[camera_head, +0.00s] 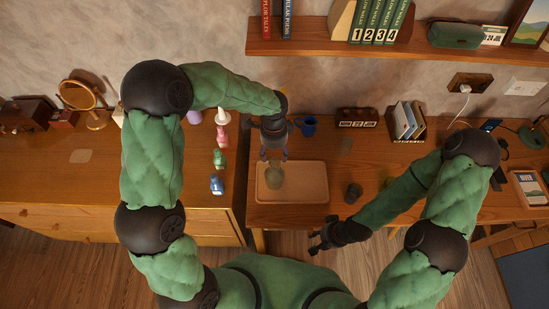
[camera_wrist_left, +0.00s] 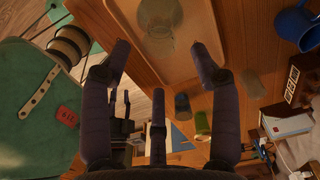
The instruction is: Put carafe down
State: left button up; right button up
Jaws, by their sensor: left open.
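The clear glass carafe (camera_head: 275,174) stands on the light wooden tray (camera_head: 311,180) on the desk, toward the tray's left part. In the left wrist view the carafe (camera_wrist_left: 158,30) shows at the top, on the tray (camera_wrist_left: 201,28), beyond the fingertips. My left gripper (camera_head: 274,156) is open at the tray's back edge, its fingers spread and pointing toward the carafe. In the left wrist view nothing lies between its fingers (camera_wrist_left: 160,58). My right gripper (camera_head: 315,241) hangs in front of the desk's front edge, its fingers apart and empty.
A dark cup (camera_head: 354,193) stands right of the tray and a blue mug (camera_head: 308,125) behind it. Several small bottles (camera_head: 218,158) stand on the left cabinet. A calendar block (camera_head: 357,118) and book holder (camera_head: 405,121) stand at the back. A shelf (camera_head: 330,47) hangs above.

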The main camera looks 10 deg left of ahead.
pick_arm(q)
jog(key=shift+r, duration=1.95)
